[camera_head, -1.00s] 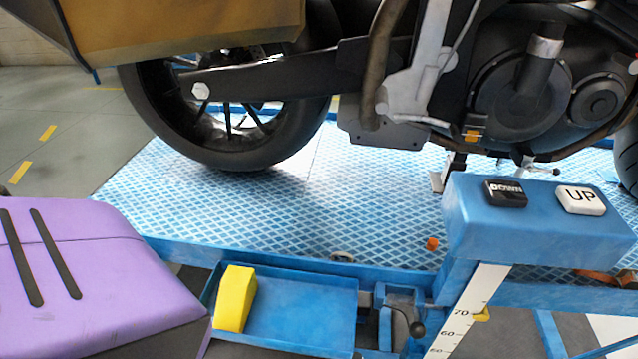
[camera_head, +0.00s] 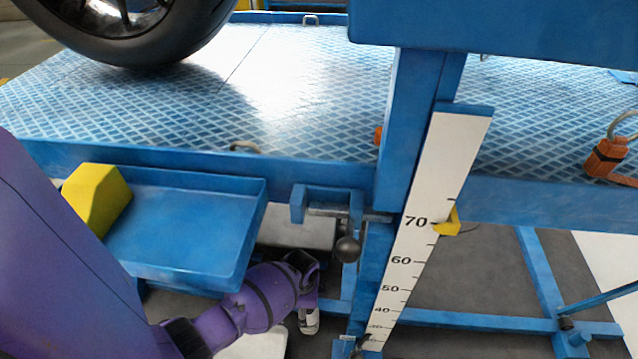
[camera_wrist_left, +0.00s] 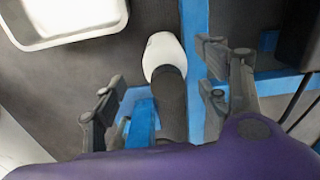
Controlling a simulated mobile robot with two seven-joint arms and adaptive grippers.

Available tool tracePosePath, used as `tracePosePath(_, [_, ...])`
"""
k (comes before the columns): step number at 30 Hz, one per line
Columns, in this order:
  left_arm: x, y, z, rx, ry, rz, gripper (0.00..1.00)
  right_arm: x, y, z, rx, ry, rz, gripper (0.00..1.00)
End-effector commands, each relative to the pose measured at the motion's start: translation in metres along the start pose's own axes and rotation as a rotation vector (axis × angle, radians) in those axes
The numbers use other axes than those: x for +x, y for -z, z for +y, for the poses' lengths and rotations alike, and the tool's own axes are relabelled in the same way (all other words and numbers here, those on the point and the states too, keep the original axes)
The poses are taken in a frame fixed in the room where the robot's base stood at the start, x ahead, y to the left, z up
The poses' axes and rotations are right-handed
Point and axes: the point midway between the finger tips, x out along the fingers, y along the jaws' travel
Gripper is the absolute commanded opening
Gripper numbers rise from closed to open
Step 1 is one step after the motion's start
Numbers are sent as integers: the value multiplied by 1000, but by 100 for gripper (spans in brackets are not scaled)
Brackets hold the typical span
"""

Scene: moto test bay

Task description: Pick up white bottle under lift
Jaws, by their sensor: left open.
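The white bottle (camera_wrist_left: 163,52) shows in the left wrist view as a rounded white end with a dark grey part running toward the camera. My left gripper (camera_wrist_left: 158,98) is open there, its two dark fingers on either side of the dark part, with the white end beyond them; contact cannot be told. In the head view my left gripper (camera_head: 309,290) reaches low under the lift, beside the tray and left of the height scale. A small white piece (camera_head: 309,321) shows just below it, probably the bottle, mostly hidden. My right gripper is not in view.
The blue tray (camera_head: 185,235) with a yellow block (camera_head: 97,200) hangs over my forearm. A lever with a dark knob (camera_head: 347,250) and the white height scale (camera_head: 425,215) stand close by. Blue frame bars run beside the gripper. A white-rimmed tray (camera_wrist_left: 70,40) lies upper left in the wrist view.

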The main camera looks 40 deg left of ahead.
Motion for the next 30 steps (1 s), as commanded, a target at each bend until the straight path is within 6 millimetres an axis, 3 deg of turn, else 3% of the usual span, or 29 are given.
tracePosePath(6, [12, -2, 0, 2, -7, -5, 68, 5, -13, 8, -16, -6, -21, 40])
tracePosePath(14, [37, -1, -1, 0, -8, -4, 68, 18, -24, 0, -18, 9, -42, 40])
tracePosePath(21, [72, -2, -2, 0, -9, -6, 68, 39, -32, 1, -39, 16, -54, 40])
tracePosePath(24, [82, -2, -3, 0, -8, -5, 68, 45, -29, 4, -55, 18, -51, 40])
tracePosePath(30, [81, -1, -4, 1, -4, -4, 68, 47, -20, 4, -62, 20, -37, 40])
